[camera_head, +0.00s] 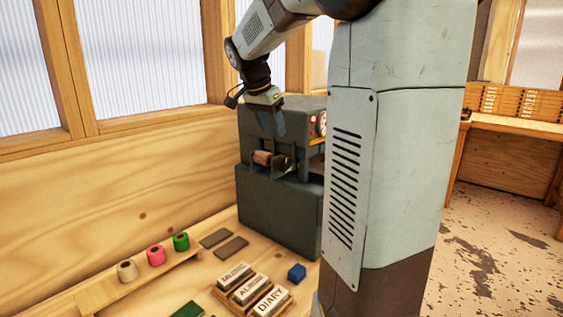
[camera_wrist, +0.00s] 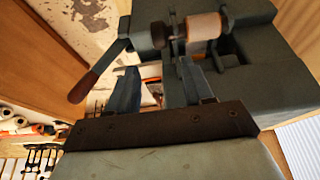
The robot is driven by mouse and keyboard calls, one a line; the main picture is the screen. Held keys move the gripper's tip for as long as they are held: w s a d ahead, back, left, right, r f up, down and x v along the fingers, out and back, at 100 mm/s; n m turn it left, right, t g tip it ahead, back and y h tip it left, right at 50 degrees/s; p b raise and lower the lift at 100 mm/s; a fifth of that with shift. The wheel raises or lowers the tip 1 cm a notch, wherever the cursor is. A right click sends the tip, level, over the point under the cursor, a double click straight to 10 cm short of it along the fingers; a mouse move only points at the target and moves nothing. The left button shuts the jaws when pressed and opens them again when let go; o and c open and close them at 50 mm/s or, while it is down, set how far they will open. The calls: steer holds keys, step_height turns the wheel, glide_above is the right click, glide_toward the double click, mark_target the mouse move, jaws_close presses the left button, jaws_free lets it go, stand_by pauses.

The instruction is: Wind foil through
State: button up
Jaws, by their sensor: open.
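A dark grey machine (camera_head: 270,210) stands at the back of the bench, with a brown-copper roll (camera_head: 264,158) mounted across its front opening. My gripper (camera_head: 271,125) hangs from above in front of the machine's upper part, above the roll. In the wrist view my gripper (camera_wrist: 158,85) is open, with nothing seen held between its two fingers. The pale roll with orange edges (camera_wrist: 204,27) shows beyond the fingers. A lever with a brown grip (camera_wrist: 93,83) is left of the fingers. Loose cream (camera_head: 127,271), pink (camera_head: 156,256) and green (camera_head: 181,242) rolls stand on a wooden rack.
Lettered blocks, including DIARY (camera_head: 270,301), sit in a wooden holder at the front. A blue block (camera_head: 297,272) and two flat dark pieces (camera_head: 231,248) lie nearby. My grey column hides the machine's right side. A wooden wall (camera_head: 130,185) bounds the left.

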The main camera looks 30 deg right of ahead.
mark_target(281, 157)
steer(key=x, duration=1.3)
steer(key=shift+s+a, duration=0.1)
steer(key=shift+a, duration=0.05)
steer(key=shift+c, duration=0.4)
jaws_close()
